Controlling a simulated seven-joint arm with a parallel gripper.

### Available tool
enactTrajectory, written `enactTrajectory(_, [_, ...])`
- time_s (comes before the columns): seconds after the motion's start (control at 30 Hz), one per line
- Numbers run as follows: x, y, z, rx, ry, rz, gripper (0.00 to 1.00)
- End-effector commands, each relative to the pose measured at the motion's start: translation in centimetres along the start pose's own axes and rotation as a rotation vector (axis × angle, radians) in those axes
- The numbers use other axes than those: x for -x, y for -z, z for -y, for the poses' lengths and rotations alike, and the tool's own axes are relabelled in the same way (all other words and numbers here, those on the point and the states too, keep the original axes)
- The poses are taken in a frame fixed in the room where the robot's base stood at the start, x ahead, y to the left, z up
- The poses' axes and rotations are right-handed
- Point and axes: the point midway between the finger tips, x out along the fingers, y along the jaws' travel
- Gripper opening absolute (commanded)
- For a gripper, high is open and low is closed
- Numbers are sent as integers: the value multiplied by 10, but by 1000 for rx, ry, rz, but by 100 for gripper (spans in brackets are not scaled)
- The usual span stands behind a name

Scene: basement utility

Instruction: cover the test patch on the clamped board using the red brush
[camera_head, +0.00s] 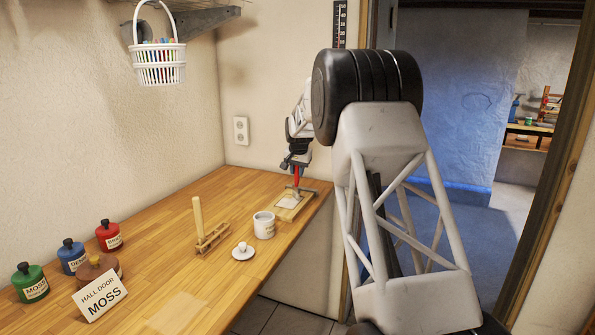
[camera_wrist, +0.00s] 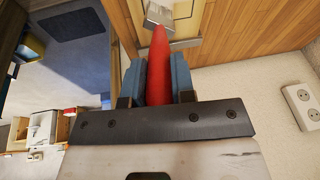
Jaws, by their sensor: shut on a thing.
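My gripper (camera_head: 297,162) is shut on the red brush (camera_head: 296,174), which points down over the clamped board (camera_head: 302,207) at the counter's far right end. The pale test patch (camera_head: 287,202) shows on the board; the brush tip is at or just above it, and I cannot tell whether it touches. In the wrist view the red handle (camera_wrist: 160,66) sits between both fingers of my gripper (camera_wrist: 159,78), with a grey-white part beyond it. Part of the board (camera_wrist: 188,22) shows behind. Any paint on the patch is too small to tell.
An open white jar (camera_head: 264,227) stands near the board, its lid (camera_head: 243,252) beside it. A wooden rack (camera_head: 213,238) holds an upright pale handle. Green (camera_head: 30,284), blue (camera_head: 72,257), red (camera_head: 109,236) and brown bottles stand left, behind a "HALL DOOR MOSS" card (camera_head: 101,295). A basket (camera_head: 158,64) hangs above.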

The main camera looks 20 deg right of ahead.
Motion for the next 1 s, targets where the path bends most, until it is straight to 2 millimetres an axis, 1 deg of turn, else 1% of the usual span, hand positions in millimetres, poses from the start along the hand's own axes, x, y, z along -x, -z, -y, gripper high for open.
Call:
enactTrajectory(0.17, [-4,3,-1,0,-2,3,0])
enactTrajectory(0.6, [-7,22,-3,-1,-2,2,0])
enactTrajectory(1.0, [-7,23,-3,0,-1,2,0])
